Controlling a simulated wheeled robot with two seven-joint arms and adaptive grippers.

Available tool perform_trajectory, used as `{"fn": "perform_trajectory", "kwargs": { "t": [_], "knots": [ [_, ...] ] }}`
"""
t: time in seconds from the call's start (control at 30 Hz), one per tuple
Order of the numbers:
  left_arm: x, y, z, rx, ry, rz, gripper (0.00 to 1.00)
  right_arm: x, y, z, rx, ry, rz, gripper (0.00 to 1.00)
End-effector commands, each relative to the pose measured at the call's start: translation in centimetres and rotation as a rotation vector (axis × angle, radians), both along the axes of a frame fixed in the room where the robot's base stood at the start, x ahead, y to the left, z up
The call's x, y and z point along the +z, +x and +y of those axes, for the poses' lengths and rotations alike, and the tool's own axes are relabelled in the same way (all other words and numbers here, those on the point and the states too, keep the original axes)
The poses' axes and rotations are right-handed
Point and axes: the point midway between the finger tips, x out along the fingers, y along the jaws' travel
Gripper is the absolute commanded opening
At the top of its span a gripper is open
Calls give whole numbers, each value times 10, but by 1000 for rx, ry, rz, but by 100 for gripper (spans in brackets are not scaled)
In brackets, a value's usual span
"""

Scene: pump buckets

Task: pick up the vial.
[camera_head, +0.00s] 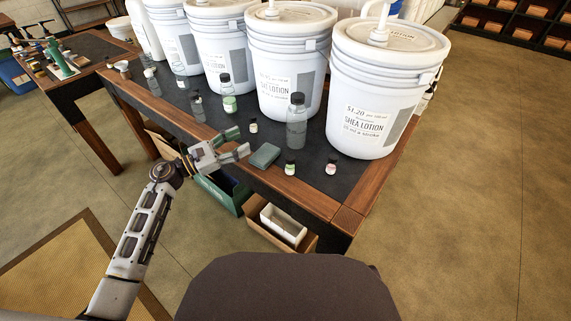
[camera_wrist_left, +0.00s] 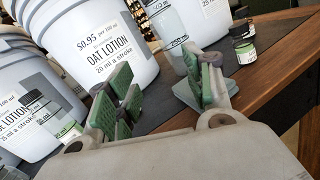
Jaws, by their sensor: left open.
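Several small dark-capped vials stand on the dark table top, and I cannot tell which one the task means. In the head view, a white-labelled vial (camera_head: 253,127) is just beyond my left gripper (camera_head: 243,141). A green-labelled vial (camera_head: 290,168) and a pink-labelled vial (camera_head: 331,167) stand farther right near the front edge. In the left wrist view, a green-labelled vial (camera_wrist_left: 245,51) stands right of the fingers. My left gripper (camera_wrist_left: 162,88) is open and empty, its green pads apart at the table's front edge. My right gripper is not in view.
Large white lotion buckets (camera_head: 285,65) line the back of the table (camera_head: 340,198). A tall clear bottle (camera_head: 296,122) stands among the vials. A flat grey-green block (camera_head: 265,155) lies right of the gripper. Boxes (camera_head: 284,224) sit below the front edge.

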Motion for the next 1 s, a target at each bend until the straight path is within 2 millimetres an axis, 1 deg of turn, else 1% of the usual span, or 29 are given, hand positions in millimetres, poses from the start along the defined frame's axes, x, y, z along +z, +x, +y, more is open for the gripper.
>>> {"fn": "perform_trajectory", "kwargs": {
  "t": [0.1, 0.3, 0.4, 0.5, 0.7, 1.0],
  "knots": [
    [-7, -19, -12, -106, 5, 44, 52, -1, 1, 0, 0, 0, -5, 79],
    [-16, -54, -27, -280, 14, 129, 52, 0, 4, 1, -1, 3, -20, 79],
    [-19, -68, -31, -347, 13, 172, 52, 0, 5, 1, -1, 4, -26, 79],
    [-21, -77, -33, -391, 10, 213, 52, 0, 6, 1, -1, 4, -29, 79],
    [-21, -78, -33, -395, -6, 251, 52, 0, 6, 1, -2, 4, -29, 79],
    [-21, -77, -34, -393, -6, 249, 52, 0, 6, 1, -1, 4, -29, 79]
  ]
}}
